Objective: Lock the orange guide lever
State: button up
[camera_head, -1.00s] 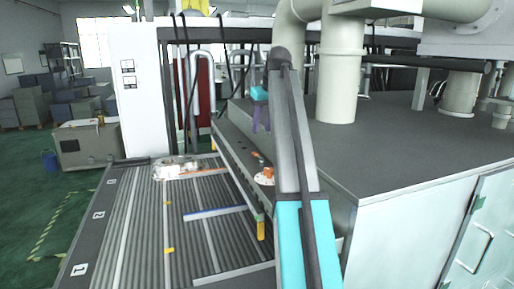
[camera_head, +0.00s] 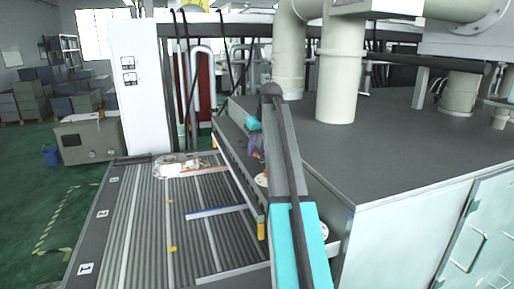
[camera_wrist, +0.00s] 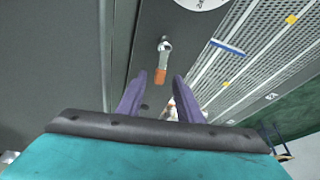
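The orange guide lever (camera_wrist: 160,76) shows in the wrist view as a short orange handle on a silver pivot (camera_wrist: 164,46), mounted on a dark grey panel. Its orange end points toward my gripper. My gripper (camera_wrist: 158,83) has two purple fingers spread apart, one on each side of the lever's orange end in the picture, with nothing held. I cannot tell whether the fingers are at the lever's depth.
A ribbed conveyor table (camera_head: 140,215) with blue-edged and white rails lies left of the ledge. A silver casting (camera_head: 176,166) rests at its far end. A white round plate (camera_wrist: 200,3) is at the top of the wrist view. A large grey-topped cabinet (camera_head: 400,140) stands to the right.

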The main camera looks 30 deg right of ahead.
jog(key=shift+w+f, duration=0.1)
jog(key=shift+f, duration=0.15)
grip_shut()
